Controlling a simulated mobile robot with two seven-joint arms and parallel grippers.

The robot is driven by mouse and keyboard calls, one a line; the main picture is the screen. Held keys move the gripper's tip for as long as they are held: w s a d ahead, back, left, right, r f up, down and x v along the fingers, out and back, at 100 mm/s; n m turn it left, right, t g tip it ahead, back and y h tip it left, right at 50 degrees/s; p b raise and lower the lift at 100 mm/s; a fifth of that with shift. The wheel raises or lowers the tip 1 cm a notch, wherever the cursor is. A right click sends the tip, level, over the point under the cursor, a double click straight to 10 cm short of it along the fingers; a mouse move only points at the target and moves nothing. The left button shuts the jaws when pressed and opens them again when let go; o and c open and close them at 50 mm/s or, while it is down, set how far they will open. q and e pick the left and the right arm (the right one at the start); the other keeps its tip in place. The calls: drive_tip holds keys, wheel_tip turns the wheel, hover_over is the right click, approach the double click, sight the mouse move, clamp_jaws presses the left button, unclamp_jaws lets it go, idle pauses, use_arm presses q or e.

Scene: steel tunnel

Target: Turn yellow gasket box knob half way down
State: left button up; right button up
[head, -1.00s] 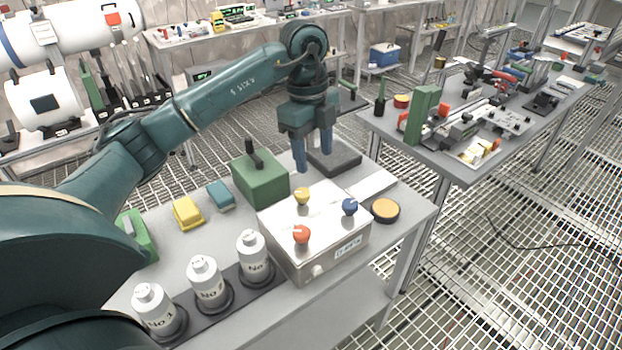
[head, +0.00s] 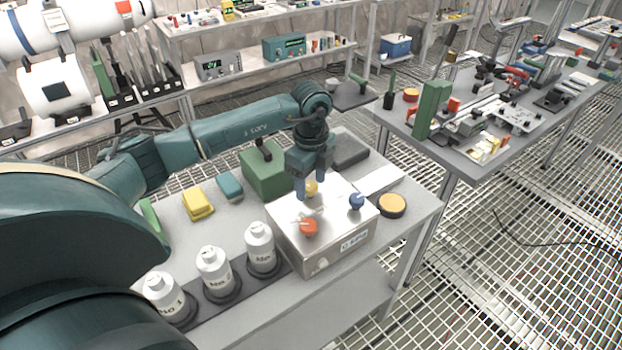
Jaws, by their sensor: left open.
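The gasket box (head: 325,258) is a silver metal box on the near table, with a label on its front. Its top carries a yellow knob (head: 311,188), an orange-red knob (head: 309,227) and a blue knob (head: 357,201). My left gripper (head: 311,190) points down over the box with its fingers apart. The yellow knob shows between or just behind the fingertips; I cannot tell whether they touch it. The knob's pointer is hard to make out. My right gripper is not in view.
Three white bottles (head: 214,270) stand on a dark strip left of the box. A green box (head: 265,170) with a black handle stands behind it. A round orange-topped puck (head: 391,205) lies to its right. A yellow block (head: 197,204) lies at the left.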

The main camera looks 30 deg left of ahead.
use_arm(q)
drive_tip(key=shift+f, duration=0.1)
drive_tip(key=shift+c, duration=0.4)
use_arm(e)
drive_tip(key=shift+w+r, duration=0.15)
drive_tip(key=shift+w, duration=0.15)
use_arm(q)
drive_tip(key=c, duration=0.9)
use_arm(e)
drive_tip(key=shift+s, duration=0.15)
use_arm(q)
drive_tip(key=shift+m, duration=0.3)
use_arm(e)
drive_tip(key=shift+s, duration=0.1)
